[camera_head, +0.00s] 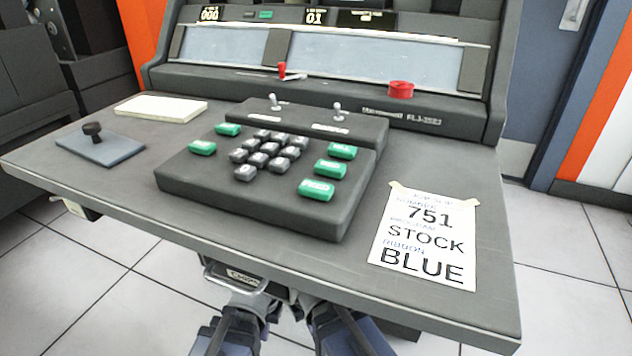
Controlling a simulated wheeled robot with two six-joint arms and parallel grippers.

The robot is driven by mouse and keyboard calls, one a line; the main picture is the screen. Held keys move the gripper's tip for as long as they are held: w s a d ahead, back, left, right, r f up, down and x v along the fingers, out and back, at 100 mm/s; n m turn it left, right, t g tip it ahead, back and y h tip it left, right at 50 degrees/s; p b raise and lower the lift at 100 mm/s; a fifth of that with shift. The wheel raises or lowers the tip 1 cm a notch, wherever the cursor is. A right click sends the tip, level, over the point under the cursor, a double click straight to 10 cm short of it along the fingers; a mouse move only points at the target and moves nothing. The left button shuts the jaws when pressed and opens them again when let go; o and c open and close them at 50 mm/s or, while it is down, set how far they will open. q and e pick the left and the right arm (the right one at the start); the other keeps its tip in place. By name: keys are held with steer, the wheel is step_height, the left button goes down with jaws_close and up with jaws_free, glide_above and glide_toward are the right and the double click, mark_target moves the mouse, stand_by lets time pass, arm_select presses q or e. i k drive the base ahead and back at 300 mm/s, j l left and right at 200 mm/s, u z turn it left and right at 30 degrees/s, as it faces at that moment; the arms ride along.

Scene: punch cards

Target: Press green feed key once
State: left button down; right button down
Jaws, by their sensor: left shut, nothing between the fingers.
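The keyboard block (250,205) stands on the desk with several green keys around a cluster of dark keys. A large green key (316,189) sits at its front right, with two more green keys (330,168) (342,151) behind it. Two others (202,147) (228,129) are on the left side. The lettering is too small to tell surely which is the feed key. My left gripper (243,301) is shut and empty, low in front of the desk's front edge, apart from the keys. My right gripper is mostly hidden below the desk edge beside it.
A note (427,237) reading 751, STOCK, BLUE lies at the right. A red button (401,89) and a red-tipped lever (282,71) are at the back. Two toggle switches (338,112) (275,102) stand behind the keys. A card stack (160,108) and black-knobbed plate (100,148) lie left.

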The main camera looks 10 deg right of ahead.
mark_target(322, 192)
steer(key=k, duration=1)
